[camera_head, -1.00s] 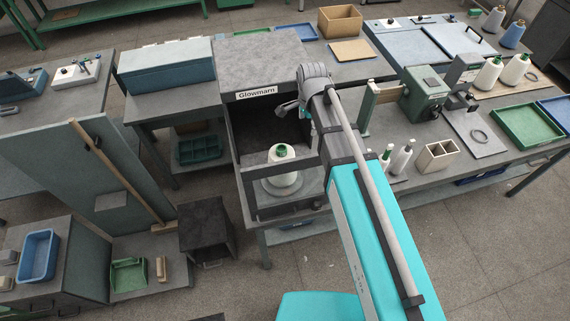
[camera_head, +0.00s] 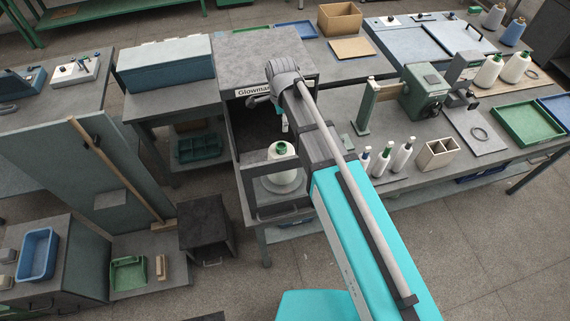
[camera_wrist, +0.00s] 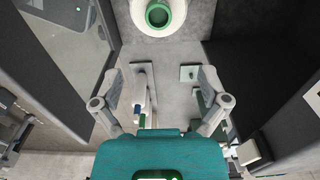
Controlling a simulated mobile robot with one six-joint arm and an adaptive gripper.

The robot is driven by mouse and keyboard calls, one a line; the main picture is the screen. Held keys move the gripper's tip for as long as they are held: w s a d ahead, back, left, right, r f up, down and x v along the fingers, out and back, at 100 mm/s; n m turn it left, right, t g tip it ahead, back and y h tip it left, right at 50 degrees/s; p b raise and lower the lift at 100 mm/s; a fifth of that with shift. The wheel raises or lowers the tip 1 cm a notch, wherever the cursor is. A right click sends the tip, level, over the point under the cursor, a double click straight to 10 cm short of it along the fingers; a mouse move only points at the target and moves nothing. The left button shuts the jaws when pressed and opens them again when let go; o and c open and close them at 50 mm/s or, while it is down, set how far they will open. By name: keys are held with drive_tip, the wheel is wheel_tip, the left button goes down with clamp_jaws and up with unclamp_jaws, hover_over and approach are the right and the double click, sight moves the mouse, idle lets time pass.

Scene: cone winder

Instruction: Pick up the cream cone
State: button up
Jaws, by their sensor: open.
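The cream cone (camera_head: 284,177), with a green top, stands upright on the pull-out tray (camera_head: 268,210) at the front of the dark cabinet labelled "Glowmarn". In the wrist view the cream cone (camera_wrist: 158,24) shows from above at the top edge, partly cut off, with its green ring. My gripper (camera_wrist: 161,80) is open and empty, its two fingers apart, with the cone beyond the fingertips and not between them. In the head view my arm hides most of the gripper, near the cabinet's front.
Dark cabinet walls (camera_wrist: 265,65) flank the gripper in the wrist view. Several slim white bobbins (camera_head: 403,157) and a divided box (camera_head: 437,153) stand on the bench at right. Other cream cones (camera_head: 488,71) stand at the back right.

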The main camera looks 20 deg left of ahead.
sight(281, 145)
drive_tip(key=shift+f+b, duration=3.85)
drive_tip(key=shift+f, duration=0.25)
drive_tip(key=shift+f, duration=0.1)
wheel_tip(281, 145, down, 5)
drive_tip(key=b, duration=0.5)
drive_tip(key=shift+s+a, duration=0.1)
drive_tip(key=shift+a, duration=0.05)
clamp_jaws()
drive_tip(key=shift+r, duration=0.25)
